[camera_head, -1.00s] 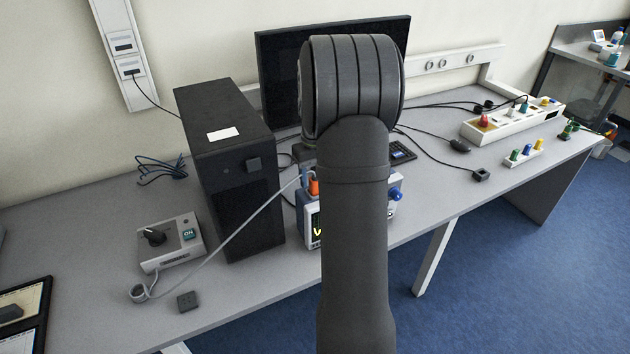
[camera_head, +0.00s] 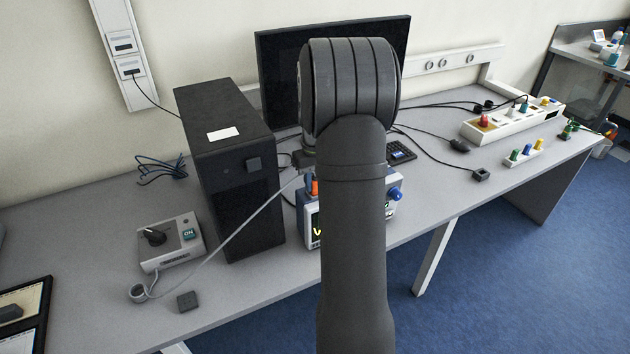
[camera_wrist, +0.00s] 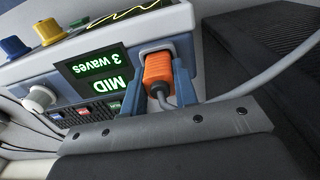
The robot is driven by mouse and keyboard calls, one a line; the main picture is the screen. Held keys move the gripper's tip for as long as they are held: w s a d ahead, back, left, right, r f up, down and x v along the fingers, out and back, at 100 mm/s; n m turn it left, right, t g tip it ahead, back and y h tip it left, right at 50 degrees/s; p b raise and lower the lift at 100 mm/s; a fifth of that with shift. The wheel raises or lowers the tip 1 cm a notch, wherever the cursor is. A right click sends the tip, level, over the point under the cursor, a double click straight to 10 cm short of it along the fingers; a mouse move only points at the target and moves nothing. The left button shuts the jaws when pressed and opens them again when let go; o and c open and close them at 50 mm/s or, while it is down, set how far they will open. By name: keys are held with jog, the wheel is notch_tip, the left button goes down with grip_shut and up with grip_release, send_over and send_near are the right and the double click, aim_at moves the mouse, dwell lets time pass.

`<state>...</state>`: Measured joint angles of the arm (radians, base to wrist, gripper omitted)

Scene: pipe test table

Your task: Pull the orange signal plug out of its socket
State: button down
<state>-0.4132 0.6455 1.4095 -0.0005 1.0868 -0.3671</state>
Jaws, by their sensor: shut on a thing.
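The orange signal plug (camera_wrist: 158,76) sits at its pale-framed socket (camera_wrist: 155,47) on the front of the signal box (camera_wrist: 40,78) in the wrist view. My gripper (camera_wrist: 157,85) has its blue fingers on either side of the plug and is shut on it. A grey cable (camera_wrist: 245,87) leaves the plug's rear. How deep the plug sits in the socket is hard to tell. In the head view, the plug (camera_head: 313,187) shows as a small orange patch beside my arm, which hides much of the box (camera_head: 313,222).
A black computer tower (camera_head: 228,170) stands close left of the box. A monitor (camera_head: 275,70) stands behind. The box's lit screen (camera_wrist: 93,70) reads "3 waves" and "MID".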

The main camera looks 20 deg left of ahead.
jog(key=shift+r, duration=0.2)
dwell(0.4)
jog(key=shift+r, duration=1.85)
